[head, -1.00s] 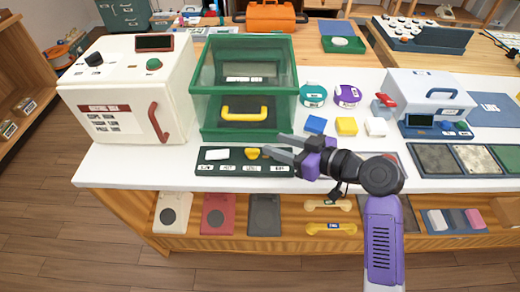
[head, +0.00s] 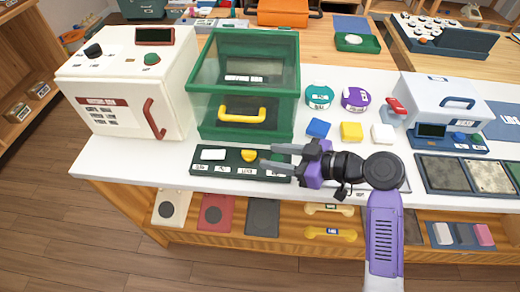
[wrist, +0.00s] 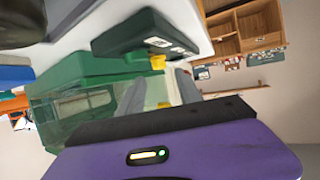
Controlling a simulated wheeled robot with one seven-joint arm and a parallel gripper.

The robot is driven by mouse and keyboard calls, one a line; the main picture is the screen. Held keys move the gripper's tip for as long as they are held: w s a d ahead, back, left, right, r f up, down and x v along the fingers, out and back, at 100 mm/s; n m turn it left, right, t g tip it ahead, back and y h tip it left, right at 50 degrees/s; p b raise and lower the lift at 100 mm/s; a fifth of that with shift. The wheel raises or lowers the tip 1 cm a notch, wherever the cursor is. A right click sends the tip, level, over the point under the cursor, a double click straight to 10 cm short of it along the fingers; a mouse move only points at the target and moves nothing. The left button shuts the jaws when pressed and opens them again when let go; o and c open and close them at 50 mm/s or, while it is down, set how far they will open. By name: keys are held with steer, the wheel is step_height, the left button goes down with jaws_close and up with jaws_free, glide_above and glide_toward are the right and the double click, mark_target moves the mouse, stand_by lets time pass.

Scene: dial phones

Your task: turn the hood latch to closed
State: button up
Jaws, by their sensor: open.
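The hood is a green-framed box (head: 243,85) with clear panes and a yellow handle (head: 242,115) on its front. A dark green control strip (head: 226,170) lies in front of it, with a white block (head: 213,154) and a yellow knob (head: 249,156), which may be the latch; its label is too small to read. My gripper (head: 268,157) is open, its fingertips just right of the yellow knob and over the strip's right part. In the wrist view the strip (wrist: 145,30) and yellow knob (wrist: 158,62) show beyond the spread fingers (wrist: 155,90). I cannot tell whether they touch it.
A white machine (head: 125,85) with a red handle stands left of the hood. Blue (head: 318,128), yellow (head: 351,131) and white (head: 383,133) blocks lie behind my gripper. A pale blue case (head: 437,97) stands at right. The white table's front edge is close below the strip.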

mark_target(252, 153)
steer(key=shift+x, duration=3.05)
steer(key=shift+w, duration=0.1)
jaws_close()
